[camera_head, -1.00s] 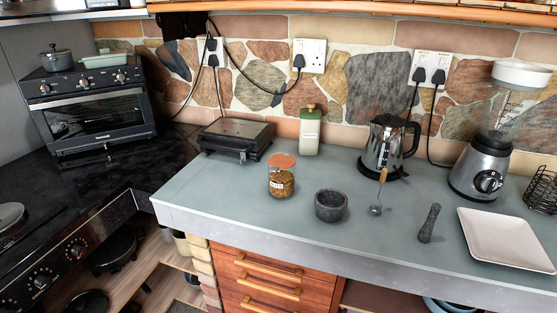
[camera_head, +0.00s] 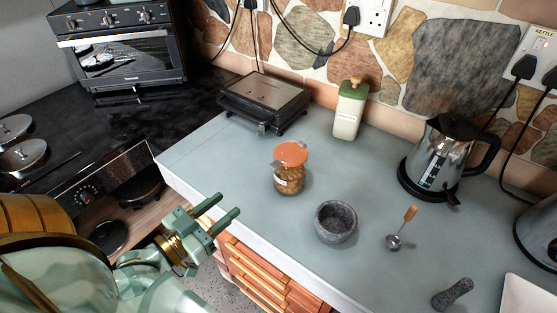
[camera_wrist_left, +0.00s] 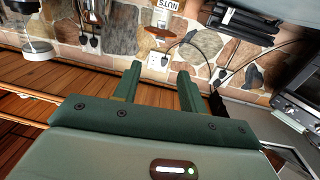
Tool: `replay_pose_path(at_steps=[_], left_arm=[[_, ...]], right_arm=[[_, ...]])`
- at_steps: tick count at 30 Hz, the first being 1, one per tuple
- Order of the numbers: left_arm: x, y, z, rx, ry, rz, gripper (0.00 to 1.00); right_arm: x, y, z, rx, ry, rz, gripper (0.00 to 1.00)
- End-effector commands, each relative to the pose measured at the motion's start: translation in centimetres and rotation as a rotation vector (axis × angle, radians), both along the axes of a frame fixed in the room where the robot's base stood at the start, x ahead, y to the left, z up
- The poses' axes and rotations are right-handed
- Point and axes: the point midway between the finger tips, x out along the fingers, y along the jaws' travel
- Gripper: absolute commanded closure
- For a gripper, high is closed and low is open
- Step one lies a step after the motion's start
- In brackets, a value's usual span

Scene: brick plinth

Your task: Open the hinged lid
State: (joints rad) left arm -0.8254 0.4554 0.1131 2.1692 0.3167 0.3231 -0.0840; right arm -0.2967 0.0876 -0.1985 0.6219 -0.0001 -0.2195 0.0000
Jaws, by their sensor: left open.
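A glass jar (camera_head: 289,181) of brown nuts stands upright on the grey-blue counter, its orange lid (camera_head: 291,153) closed on top. In the left wrist view, which is turned over, the jar's NUTS label (camera_wrist_left: 166,5) and its lid (camera_wrist_left: 157,31) show at the top. A black press (camera_head: 264,97) with a flat metal top also lies shut behind the jar; I cannot tell its hinge. My left gripper (camera_head: 226,206) is open and empty, left of and nearer than the jar, around the counter's front edge, touching nothing visible. My right gripper is out of view.
A stone mortar (camera_head: 336,223) stands right of the jar, near a wooden-handled spoon (camera_head: 399,236) and a pestle (camera_head: 452,293). A green-topped bottle (camera_head: 349,110) and a kettle (camera_head: 438,160) stand behind. The counter left of the jar is clear.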

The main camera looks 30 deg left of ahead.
Motion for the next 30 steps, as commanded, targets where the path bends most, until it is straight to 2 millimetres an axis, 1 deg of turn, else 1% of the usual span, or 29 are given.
replay_pose_path(at_steps=[4, 7, 12, 15, 18, 21, 24, 30], left_arm=[[1.8, -0.3, 0.1, 0.0, -0.009, 0.001, 0.58], [4.0, -0.6, 0.0, 0.002, -0.008, 0.002, 0.58], [8.5, -1.4, 0.0, 0.001, -0.008, 0.001, 0.58], [10.9, -1.8, 0.0, 0.002, -0.006, 0.001, 0.58], [12.9, -2.1, -0.1, 0.002, -0.004, 0.001, 0.58], [14.4, -2.4, -0.2, 0.003, -0.002, 0.001, 0.58], [15.3, -2.6, -0.1, 0.002, -0.003, 0.001, 0.58], [15.8, -2.7, -0.1, 0.003, -0.001, 0.001, 0.58]], right_arm=[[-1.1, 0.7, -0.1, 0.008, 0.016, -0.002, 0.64], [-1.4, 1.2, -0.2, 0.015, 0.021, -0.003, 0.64], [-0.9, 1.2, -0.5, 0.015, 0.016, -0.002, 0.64], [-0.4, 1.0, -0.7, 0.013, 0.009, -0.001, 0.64], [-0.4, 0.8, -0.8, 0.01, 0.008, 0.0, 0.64], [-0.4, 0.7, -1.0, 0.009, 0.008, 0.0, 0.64], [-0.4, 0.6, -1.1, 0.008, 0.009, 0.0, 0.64], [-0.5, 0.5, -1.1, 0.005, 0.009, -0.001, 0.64]])
